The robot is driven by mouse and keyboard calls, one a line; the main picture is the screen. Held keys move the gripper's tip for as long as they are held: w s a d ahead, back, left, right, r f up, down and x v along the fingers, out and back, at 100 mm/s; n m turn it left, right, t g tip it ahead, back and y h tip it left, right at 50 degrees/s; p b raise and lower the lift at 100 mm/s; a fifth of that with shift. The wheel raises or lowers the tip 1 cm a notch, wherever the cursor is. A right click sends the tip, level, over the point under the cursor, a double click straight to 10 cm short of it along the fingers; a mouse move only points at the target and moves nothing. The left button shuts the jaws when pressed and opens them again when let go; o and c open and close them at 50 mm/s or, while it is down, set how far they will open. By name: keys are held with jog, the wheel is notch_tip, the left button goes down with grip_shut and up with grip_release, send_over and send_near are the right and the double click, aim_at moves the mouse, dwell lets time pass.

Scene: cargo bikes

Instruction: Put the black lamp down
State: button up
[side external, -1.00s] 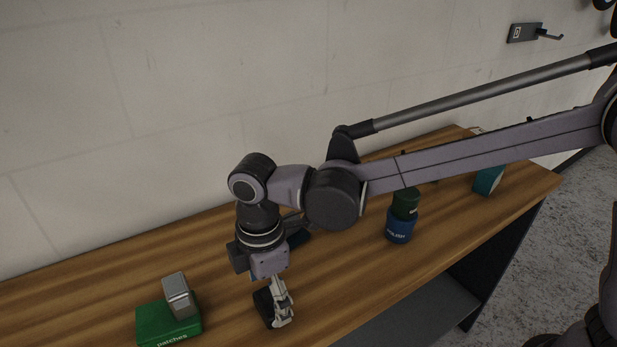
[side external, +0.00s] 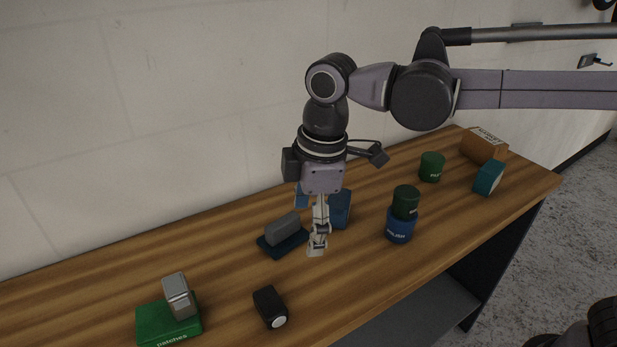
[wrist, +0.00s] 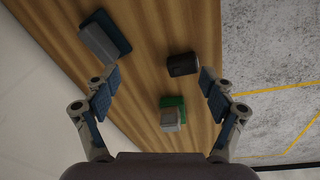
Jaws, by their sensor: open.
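The black lamp (side external: 270,307) lies on the wooden bench near its front edge, its pale round lens facing the front. In the wrist view the lamp (wrist: 182,65) lies on the wood, near the right finger in the picture. My gripper (side external: 318,245) is above the bench, up and to the right of the lamp and apart from it. In the wrist view my gripper (wrist: 158,88) has its two fingers spread wide with nothing between them.
Left of the lamp, a silver lamp (side external: 179,295) sits on a green patches box (side external: 155,324). Behind my gripper are a grey block (side external: 282,228) on a dark blue base and a blue box (side external: 340,208). A green tin (side external: 406,201) stands on a blue tin (side external: 400,226) to the right.

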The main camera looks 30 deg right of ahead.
jog(key=s+d+f+m+t, duration=0.2)
jog(key=d+m, duration=0.2)
jog(key=d, duration=0.4)
jog(key=s+d+f+m+t, duration=0.2)
jog(key=d+m, duration=0.3)
jog(key=d, duration=0.3)
jog(key=s+d+f+m+t, duration=0.1)
jog(key=s+d+m, duration=0.3)
jog(key=d, duration=0.4)
jog(key=shift+d+f+m+t+h, duration=0.3)
jog(key=shift+f+m+t+h, duration=0.1)
jog(key=shift+f+m, duration=0.15)
